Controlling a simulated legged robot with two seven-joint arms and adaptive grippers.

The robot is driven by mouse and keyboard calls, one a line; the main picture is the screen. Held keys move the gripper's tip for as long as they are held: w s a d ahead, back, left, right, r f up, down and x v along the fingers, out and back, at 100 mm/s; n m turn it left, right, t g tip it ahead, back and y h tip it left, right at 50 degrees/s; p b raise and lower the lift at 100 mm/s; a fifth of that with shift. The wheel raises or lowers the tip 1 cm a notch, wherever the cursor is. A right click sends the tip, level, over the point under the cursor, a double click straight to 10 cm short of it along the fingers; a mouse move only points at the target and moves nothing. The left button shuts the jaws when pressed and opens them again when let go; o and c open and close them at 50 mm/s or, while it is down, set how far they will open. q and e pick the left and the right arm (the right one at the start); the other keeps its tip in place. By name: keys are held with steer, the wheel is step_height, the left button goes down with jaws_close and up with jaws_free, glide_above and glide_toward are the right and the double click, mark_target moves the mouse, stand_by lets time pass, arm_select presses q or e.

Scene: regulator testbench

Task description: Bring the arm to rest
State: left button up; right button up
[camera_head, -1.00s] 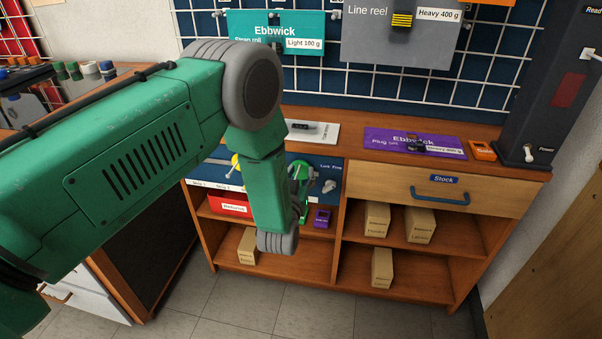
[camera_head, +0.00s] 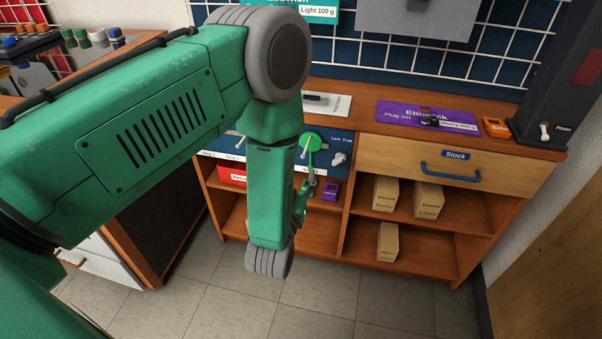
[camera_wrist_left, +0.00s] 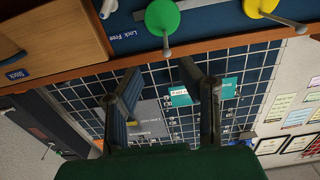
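My left arm (camera_head: 150,115) reaches in from the left and bends down at a grey joint, with its lower link hanging in front of the bench. My left gripper (camera_wrist_left: 160,74) shows in the left wrist view with its two dark fingers spread apart and nothing between them. In the head view it is mostly hidden behind the lower link, near the blue panel. A green disc (camera_wrist_left: 162,17) with a pin lies beyond the fingers, apart from them; it also shows in the head view (camera_head: 312,142). My right gripper is in neither view.
The wooden bench has a Stock drawer (camera_head: 445,168) and open shelves with several cartons (camera_head: 428,200). A purple mat (camera_head: 400,112) and an orange tag (camera_head: 496,127) lie on top. A yellow disc (camera_wrist_left: 260,6) sits beside the green one. The floor in front is clear.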

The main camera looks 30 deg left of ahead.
arm_select(q)
steer(key=s+a+f+m+g+h+p, duration=0.1)
steer(key=s+g, duration=0.7)
steer(key=s, duration=0.8)
steer(key=s+a+f+m+g+h+p, duration=0.1)
steer(key=s+f+m+g+h+p, duration=0.1)
steer(key=s+f+g, duration=0.6)
steer(key=s+g+h+p, duration=0.1)
steer(key=s+p, duration=0.1)
steer(key=s, duration=0.5)
steer(key=shift+s+a+f+p, duration=0.2)
steer(key=shift+s+f+p, duration=0.05)
steer(key=shift+s+p, duration=0.15)
steer(key=shift+w+f, duration=0.1)
steer(key=shift+w, duration=0.15)
